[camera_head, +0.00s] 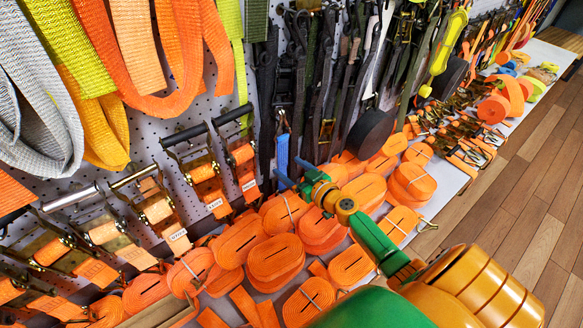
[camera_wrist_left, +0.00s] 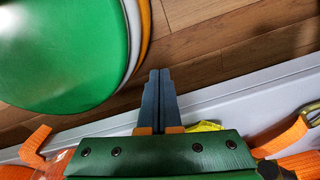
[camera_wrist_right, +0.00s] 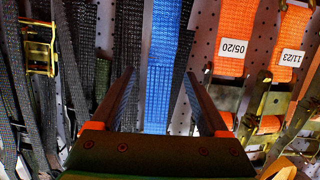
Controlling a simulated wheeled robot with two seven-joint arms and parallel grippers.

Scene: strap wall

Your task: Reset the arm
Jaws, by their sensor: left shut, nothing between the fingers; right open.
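My right gripper (camera_head: 288,170) reaches toward the pegboard wall in the head view, above the stacked orange straps. In the right wrist view this gripper (camera_wrist_right: 160,88) is open, its two dark fingers apart. A blue strap (camera_wrist_right: 169,45) hangs between the fingers' lines in that view; I cannot tell how far beyond the tips it is. The blue strap also shows just above the fingertips in the head view (camera_head: 282,152). My left gripper (camera_wrist_left: 160,80) is shut and empty in the left wrist view, its fingers together over a pale ledge and wooden floor. It is not seen in the head view.
Flat orange straps (camera_head: 273,257) lie in stacks on a white shelf under the wall. Ratchet straps (camera_head: 207,170) and dark straps hang on the pegboard (camera_head: 205,106). Looped grey, yellow and orange webbing hangs at upper left. The wooden floor (camera_head: 540,190) at right is clear.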

